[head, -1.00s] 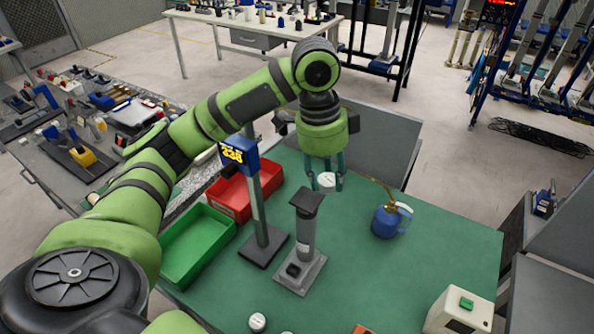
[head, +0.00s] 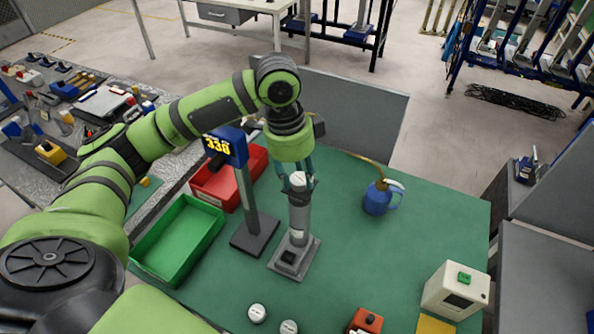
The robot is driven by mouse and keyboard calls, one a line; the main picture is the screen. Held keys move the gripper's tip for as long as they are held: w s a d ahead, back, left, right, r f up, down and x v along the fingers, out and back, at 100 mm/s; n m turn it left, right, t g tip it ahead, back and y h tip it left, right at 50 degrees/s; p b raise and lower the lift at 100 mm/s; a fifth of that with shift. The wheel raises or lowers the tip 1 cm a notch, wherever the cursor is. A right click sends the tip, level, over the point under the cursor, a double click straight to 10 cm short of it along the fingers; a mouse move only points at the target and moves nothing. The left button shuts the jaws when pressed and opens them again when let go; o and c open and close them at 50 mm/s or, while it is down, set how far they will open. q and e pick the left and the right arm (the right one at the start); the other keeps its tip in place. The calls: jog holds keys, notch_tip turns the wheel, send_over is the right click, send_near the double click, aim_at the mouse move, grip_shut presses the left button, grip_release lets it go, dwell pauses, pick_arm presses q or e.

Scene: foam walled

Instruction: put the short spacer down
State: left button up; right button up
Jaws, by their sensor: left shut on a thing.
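My left gripper (head: 298,184) points down in the middle of the head view, shut on a small white round-topped piece, the short spacer (head: 298,178). The spacer is at the top of a grey upright column (head: 299,222) on a square grey base. The fingers hide the column's top, so I cannot tell whether the spacer touches it. Two similar white round pieces, one at the front (head: 257,313) and one beside it (head: 289,327), stand on the green table mat (head: 350,265). My right gripper is not in view.
A post with a blue lit display (head: 226,146) stands just left of the column. A green tray (head: 178,238) and a red tray (head: 216,190) are at the left. A blue oil can (head: 378,198) and a white box (head: 456,290) are at the right. The mat between is clear.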

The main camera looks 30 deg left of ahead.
aim_at(291, 178)
pick_arm(q)
jog(key=o, duration=1.1)
jog(key=shift+s+d, duration=0.1)
jog(key=shift+c, duration=0.2)
jog(key=shift+o, duration=0.4)
jog(key=shift+r, duration=0.5)
notch_tip(291, 178, up, 11)
jog(key=a+b, duration=0.1)
jog(key=b, duration=0.1)
jog(key=shift+s+a, duration=0.3)
jog(key=shift+s, duration=0.05)
